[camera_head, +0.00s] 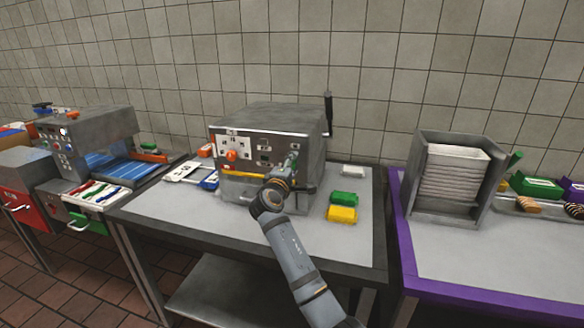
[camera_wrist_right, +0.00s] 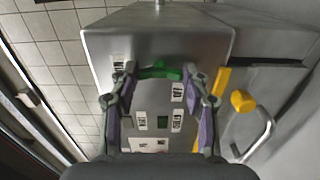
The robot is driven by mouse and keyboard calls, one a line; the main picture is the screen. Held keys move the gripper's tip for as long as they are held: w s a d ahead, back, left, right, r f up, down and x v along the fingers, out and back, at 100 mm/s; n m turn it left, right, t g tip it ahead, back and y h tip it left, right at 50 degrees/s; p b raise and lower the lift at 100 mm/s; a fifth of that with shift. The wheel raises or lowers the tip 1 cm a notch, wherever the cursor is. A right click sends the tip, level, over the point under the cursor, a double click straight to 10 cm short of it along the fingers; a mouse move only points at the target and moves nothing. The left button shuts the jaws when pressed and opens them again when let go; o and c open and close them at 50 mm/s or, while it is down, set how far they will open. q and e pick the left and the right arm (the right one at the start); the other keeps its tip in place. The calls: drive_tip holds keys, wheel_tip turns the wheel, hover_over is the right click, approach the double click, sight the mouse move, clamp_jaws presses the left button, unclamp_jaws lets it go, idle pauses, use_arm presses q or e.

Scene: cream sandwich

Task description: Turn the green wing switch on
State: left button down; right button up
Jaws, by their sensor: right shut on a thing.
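The green wing switch (camera_wrist_right: 160,71) is on the front panel of a grey metal machine (camera_head: 268,116), on the panel's right side in the head view. My right gripper (camera_head: 289,166) is at the panel, its arm coming up from below. In the right wrist view the fingertips of my right gripper (camera_wrist_right: 157,75) are at the two ends of the switch, shut on it. The wing looks roughly crosswise in this view. In the head view the gripper hides most of the switch. My left gripper is not in view.
An orange-red knob (camera_head: 232,155) is on the panel's left side. A yellow knob (camera_wrist_right: 243,100) and a metal handle (camera_wrist_right: 262,136) are close to the gripper. Green (camera_head: 344,198) and yellow (camera_head: 342,214) blocks lie right of the machine. The table's front right is clear.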

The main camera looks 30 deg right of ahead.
drive_tip(key=shift+f, duration=0.15)
drive_tip(key=o, duration=1.2)
drive_tip(key=shift+c, duration=0.2)
drive_tip(key=shift+s+a, duration=0.15)
drive_tip(key=shift+a, duration=0.05)
drive_tip(key=v, duration=0.7)
